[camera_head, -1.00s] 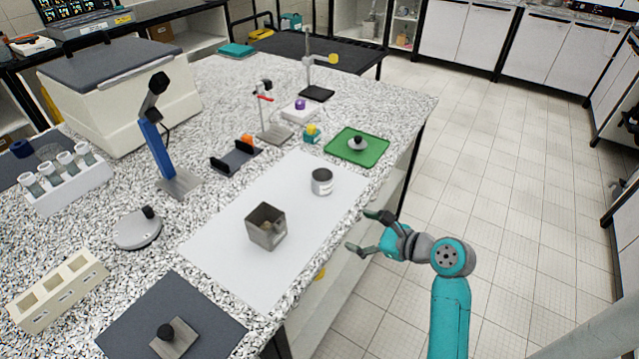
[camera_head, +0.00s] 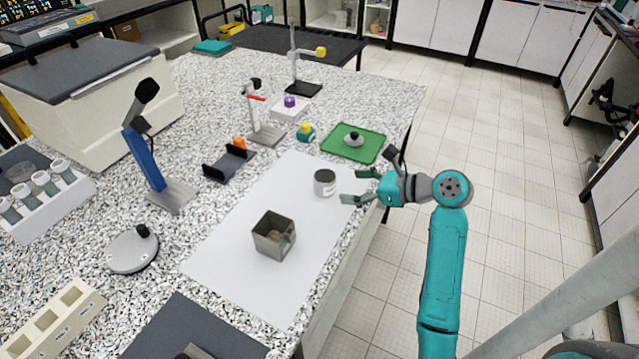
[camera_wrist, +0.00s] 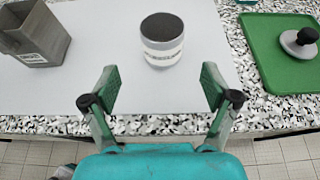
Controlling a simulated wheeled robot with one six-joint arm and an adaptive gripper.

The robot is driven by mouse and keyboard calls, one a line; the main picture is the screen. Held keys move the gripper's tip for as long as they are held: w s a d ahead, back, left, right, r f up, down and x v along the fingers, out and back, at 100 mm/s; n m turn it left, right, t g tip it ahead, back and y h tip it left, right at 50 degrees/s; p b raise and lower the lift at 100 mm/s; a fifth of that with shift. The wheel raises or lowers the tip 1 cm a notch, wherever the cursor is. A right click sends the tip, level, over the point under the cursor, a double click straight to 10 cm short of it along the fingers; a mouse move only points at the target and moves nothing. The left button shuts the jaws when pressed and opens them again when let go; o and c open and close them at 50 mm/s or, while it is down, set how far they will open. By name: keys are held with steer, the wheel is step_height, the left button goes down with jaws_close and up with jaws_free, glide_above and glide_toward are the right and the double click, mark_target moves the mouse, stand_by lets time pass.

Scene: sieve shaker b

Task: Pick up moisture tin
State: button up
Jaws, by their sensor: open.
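The moisture tin (camera_head: 324,183) is a small grey cylinder with a pale label band, upright on the white sheet (camera_head: 225,243). In the wrist view the tin (camera_wrist: 162,40) stands just beyond the fingertips, roughly centred between them, with its dark top and label showing. My gripper (camera_head: 353,187) is open and empty at the sheet's right edge, to the right of the tin and apart from it. In the wrist view both fingers of my gripper (camera_wrist: 158,88) are spread wide with only white sheet between them.
A square metal container (camera_head: 273,236) stands on the sheet, nearer the front. A green tray (camera_head: 368,144) with a black-knobbed lid-like piece (camera_head: 353,139) lies behind my gripper. A blue-posted stand (camera_head: 150,160) and a round scale-like disc (camera_head: 133,250) stand to the left.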

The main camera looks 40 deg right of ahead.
mark_target(335, 185)
steer(key=x, duration=0.9)
steer(key=shift+d, duration=0.15)
steer(key=shift+s, duration=0.1)
steer(key=c, duration=1)
